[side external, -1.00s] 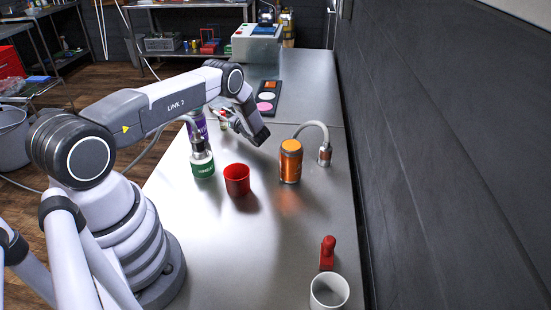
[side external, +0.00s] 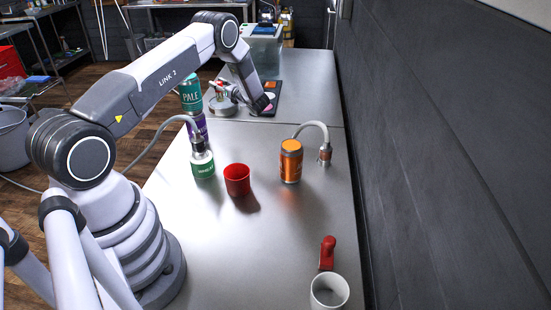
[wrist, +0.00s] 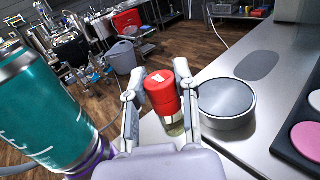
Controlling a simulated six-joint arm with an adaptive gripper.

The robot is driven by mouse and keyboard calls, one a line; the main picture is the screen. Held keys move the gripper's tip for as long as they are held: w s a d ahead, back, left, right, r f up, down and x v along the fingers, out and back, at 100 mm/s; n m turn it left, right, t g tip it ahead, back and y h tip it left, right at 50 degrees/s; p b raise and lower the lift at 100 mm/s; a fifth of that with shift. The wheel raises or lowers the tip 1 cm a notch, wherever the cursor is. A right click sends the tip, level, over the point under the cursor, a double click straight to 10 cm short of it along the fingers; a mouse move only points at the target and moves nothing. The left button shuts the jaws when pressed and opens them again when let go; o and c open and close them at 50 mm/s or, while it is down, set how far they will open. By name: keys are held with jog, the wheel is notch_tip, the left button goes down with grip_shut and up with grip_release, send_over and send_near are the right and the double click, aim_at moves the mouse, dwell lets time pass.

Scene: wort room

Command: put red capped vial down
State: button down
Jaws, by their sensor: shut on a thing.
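In the wrist view, the red capped vial (wrist: 161,90) is upright or nearly so between the fingers of my gripper (wrist: 160,92). The gripper is shut on it. The red cap has a small white mark, and part of the clear body shows below. In the side view my gripper (side external: 222,90) is at the far part of the bench, near a round grey dish (side external: 222,106). The vial is too small to make out there. I cannot tell whether its base touches the bench.
The grey dish (wrist: 227,102) is just right of the gripper. A teal can (wrist: 42,108) is close on the left, stacked on a purple can (side external: 198,127). A dark tray (side external: 266,101) with discs lies right. A red cup (side external: 237,180) and orange can (side external: 290,161) stand nearer.

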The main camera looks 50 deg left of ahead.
aim_at(218, 82)
notch_tip(218, 82, up, 10)
jog(key=shift+f, duration=0.1)
jog(key=w+d+m+t, duration=0.1)
jog(key=d+m+t, duration=0.15)
jog(key=d, duration=0.65)
jog(key=w+d+f+m+t+h, duration=0.1)
jog(key=w+d+t, duration=0.15)
jog(key=d, duration=0.65)
jog(key=w+d+m+t, duration=0.15)
jog(key=d+t, duration=0.25)
jog(key=d, duration=0.5)
jog(key=s+d+r+m+t+h, duration=0.1)
jog(key=s+d+m+t+h, duration=0.35)
jog(key=d, duration=0.65)
jog(key=s+d+m+t+h, duration=0.3)
jog(key=s+d, duration=0.3)
jog(key=d, duration=0.4)
jog(key=shift+y, duration=0.25)
jog(key=shift+s+f, duration=0.1)
jog(key=shift+f, duration=10.2)
